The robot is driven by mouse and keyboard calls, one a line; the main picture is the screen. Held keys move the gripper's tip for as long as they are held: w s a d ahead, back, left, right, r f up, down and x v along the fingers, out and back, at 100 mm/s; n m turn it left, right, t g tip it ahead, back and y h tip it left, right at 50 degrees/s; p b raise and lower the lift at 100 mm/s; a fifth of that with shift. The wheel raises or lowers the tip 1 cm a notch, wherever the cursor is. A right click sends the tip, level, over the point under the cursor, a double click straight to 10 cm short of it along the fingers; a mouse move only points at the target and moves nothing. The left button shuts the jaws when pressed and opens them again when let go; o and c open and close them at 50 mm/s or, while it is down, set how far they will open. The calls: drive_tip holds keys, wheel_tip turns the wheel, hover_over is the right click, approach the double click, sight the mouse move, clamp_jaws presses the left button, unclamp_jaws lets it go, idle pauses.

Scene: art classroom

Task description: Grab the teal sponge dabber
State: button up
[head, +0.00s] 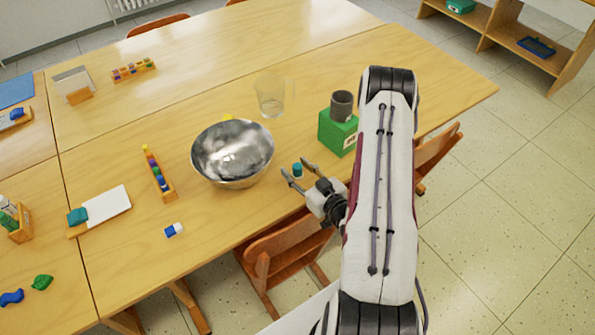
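A small teal cylinder (297,170), which looks like the teal sponge dabber, stands on the table just right of the metal bowl. My gripper (298,175) comes in from the lower right with its two fingers spread. The teal cylinder shows between the fingertips or just beyond them. I see no finger clearly touching it, and I cannot tell the height of the fingers above the table. The lower part of the cylinder is small and hard to make out.
A shiny metal bowl (232,153) stands close left of my gripper. A green box (337,131) with a dark cylinder (342,105) on top stands behind right. A clear jug (270,96) stands behind. A blue-and-white item (173,230) lies front left. Chairs (285,248) stand at the table edge.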

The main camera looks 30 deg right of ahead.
sight(297, 165)
idle(0.3)
drive_tip(key=c, duration=1)
drive_tip(key=shift+c, duration=0.2)
drive_tip(key=shift+r, duration=0.1)
drive_tip(key=shift+r, duration=4.9)
